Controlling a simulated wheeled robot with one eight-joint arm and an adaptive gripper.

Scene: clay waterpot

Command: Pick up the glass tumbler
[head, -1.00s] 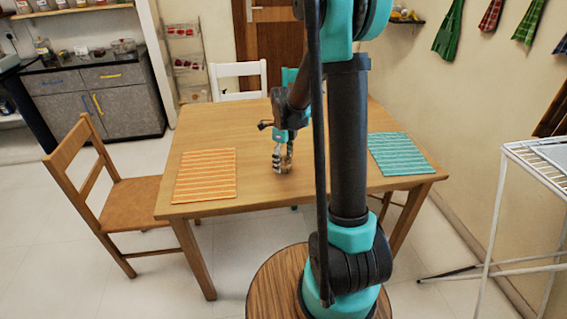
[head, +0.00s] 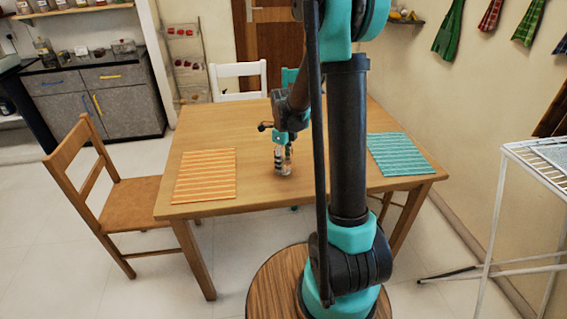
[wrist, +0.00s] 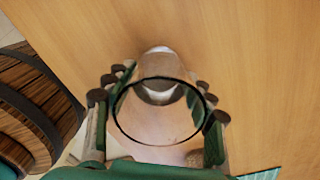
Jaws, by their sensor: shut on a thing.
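The clear glass tumbler (wrist: 158,112) is between the fingers of my gripper (wrist: 161,82) in the wrist view. I look down into its round dark-edged rim, and the wood of the table shows through the glass. The fingers are shut on its left and right sides. In the head view my gripper (head: 284,164) points down at the middle of the table (head: 245,127). The tumbler is small there and mostly covered by the fingers. I cannot tell whether its base touches the table top.
An orange striped mat (head: 205,175) lies left of my gripper and a teal striped mat (head: 400,154) lies right. A wooden chair (head: 133,200) stands at the left and a white chair (head: 238,78) behind the table. A white rack (head: 530,160) stands far right. The table around my gripper is clear.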

